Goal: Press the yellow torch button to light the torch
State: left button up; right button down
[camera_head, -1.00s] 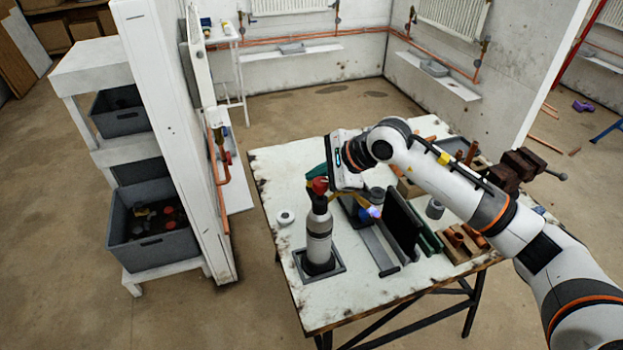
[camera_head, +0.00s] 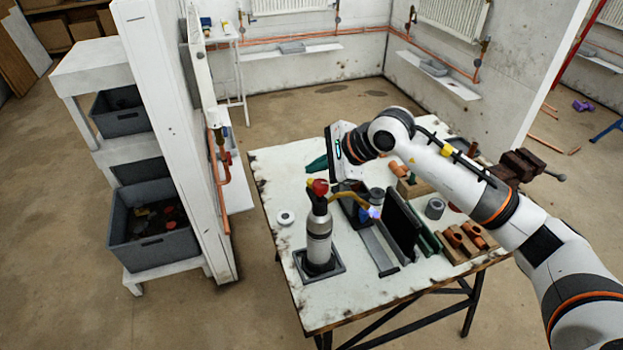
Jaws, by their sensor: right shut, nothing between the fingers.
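The torch (camera_head: 318,240) is a grey-white bottle with a black base and a red knob (camera_head: 320,187) on top. It stands upright in a dark square holder (camera_head: 336,273) on the worktable. A curved yellow-brass tube (camera_head: 347,196) runs right from its head, with a small blue glow (camera_head: 372,212) at its tip. I cannot make out a separate yellow button. My right gripper (camera_head: 344,172) is just above and right of the torch head, apparently apart from it. It is shut and empty; its fingertips are hard to see. My left gripper is not in view.
The worn white table (camera_head: 290,180) also bears a dark upright plate (camera_head: 401,232), wooden blocks with copper pipes (camera_head: 465,240), a white roll (camera_head: 286,217) and a vise (camera_head: 522,168). A white partition (camera_head: 170,140) and shelves with grey crates (camera_head: 152,220) stand left.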

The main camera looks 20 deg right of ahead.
notch_tip(320, 180, up, 4)
jog(key=shift+r+p, duration=0.15)
jog(key=shift+p, duration=0.6)
